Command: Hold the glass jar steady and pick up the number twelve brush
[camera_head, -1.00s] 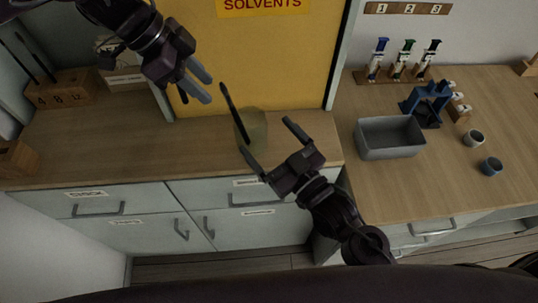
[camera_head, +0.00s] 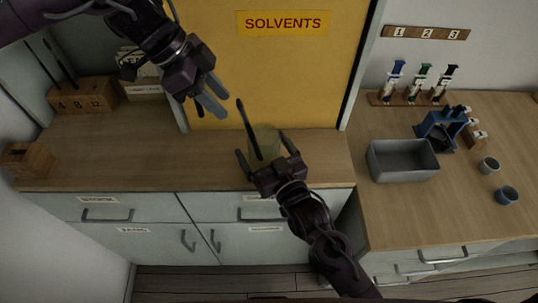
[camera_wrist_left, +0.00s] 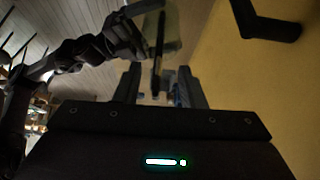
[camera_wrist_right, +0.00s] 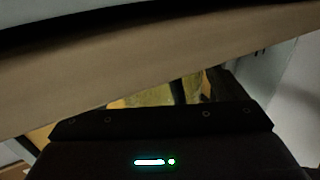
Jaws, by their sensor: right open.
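The glass jar (camera_head: 266,139) is a see-through, greenish vessel upright near the front of the left counter, by the yellow door. A dark brush (camera_head: 248,128) stands in it, leaning left; no number is readable on it. My right gripper (camera_head: 267,155) is open at the jar, a finger to either side; contact cannot be told. The jar (camera_wrist_right: 150,96) and brush (camera_wrist_right: 178,92) also show beyond the right wrist. My left gripper (camera_head: 217,99) is open and empty, up and left of the brush top. The left wrist view shows the brush (camera_wrist_left: 158,45) beyond its fingers.
A wooden block (camera_head: 82,98) marked 4, 8, 12 holds two dark brushes at the left. A small wooden box (camera_head: 27,160) stands nearer. The SOLVENTS door (camera_head: 300,80) is behind the jar. A grey bin (camera_head: 403,160) stands on the right counter. Counter left of the jar is clear.

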